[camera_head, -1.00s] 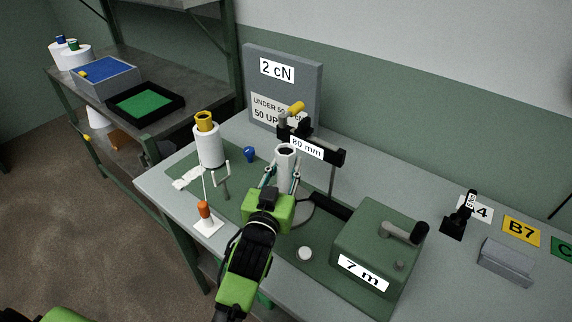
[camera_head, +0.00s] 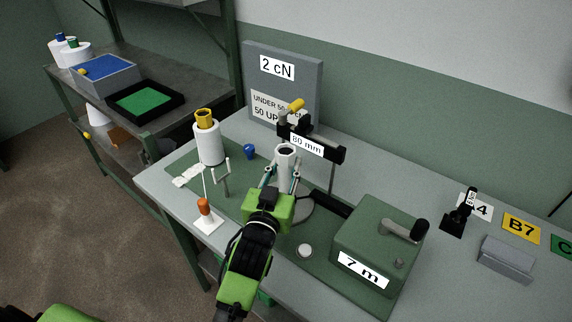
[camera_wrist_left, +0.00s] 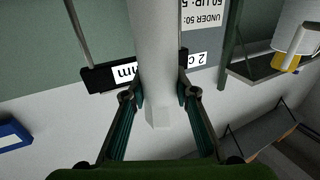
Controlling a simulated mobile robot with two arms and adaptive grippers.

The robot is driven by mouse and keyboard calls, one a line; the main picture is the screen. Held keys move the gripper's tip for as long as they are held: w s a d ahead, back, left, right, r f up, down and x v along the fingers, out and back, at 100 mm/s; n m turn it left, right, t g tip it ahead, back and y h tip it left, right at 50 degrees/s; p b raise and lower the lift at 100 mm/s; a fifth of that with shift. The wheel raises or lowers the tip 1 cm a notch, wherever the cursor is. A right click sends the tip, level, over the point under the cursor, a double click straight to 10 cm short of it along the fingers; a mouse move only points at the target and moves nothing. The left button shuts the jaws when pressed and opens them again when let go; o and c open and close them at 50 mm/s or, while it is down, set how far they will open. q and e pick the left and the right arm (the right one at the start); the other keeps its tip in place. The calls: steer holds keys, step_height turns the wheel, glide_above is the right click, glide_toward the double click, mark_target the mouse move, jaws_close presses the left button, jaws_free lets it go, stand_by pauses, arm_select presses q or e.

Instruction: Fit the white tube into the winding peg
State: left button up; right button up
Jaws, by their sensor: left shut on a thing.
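The white tube (camera_head: 286,163) stands upright, its dark open mouth facing up, above the green base of the winding device. My left gripper (camera_head: 284,181) is shut around it, a finger on each side. In the left wrist view the tube (camera_wrist_left: 157,50) runs between the fingertips (camera_wrist_left: 158,95), with a pale blocky end showing between the fingers. A grey round plate (camera_head: 301,214) lies behind and right of the gripper. I cannot make out the winding peg; the tube's lower end is hidden behind the gripper, so I cannot tell whether they touch. My right gripper is not in view.
The green crank box (camera_head: 375,238) marked 7 m stands to the right. The 80 mm bar (camera_head: 325,150) is close behind the tube. A yellow-topped white spool (camera_head: 207,143), a forked stand (camera_head: 226,182) and an orange-topped post (camera_head: 205,210) stand left.

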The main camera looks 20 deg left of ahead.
mark_target(286, 149)
arm_select(q)
steer(key=shift+f, duration=0.25)
stand_by(0.3)
steer(key=o, duration=1.2)
steer(key=shift+o, duration=0.6)
steer(key=shift+r, duration=0.2)
step_height(286, 149, up, 7)
steer(key=p, duration=0.7)
steer(key=shift+f+p, duration=0.15)
steer(key=shift+p, duration=0.25)
steer(key=shift+f, duration=0.15)
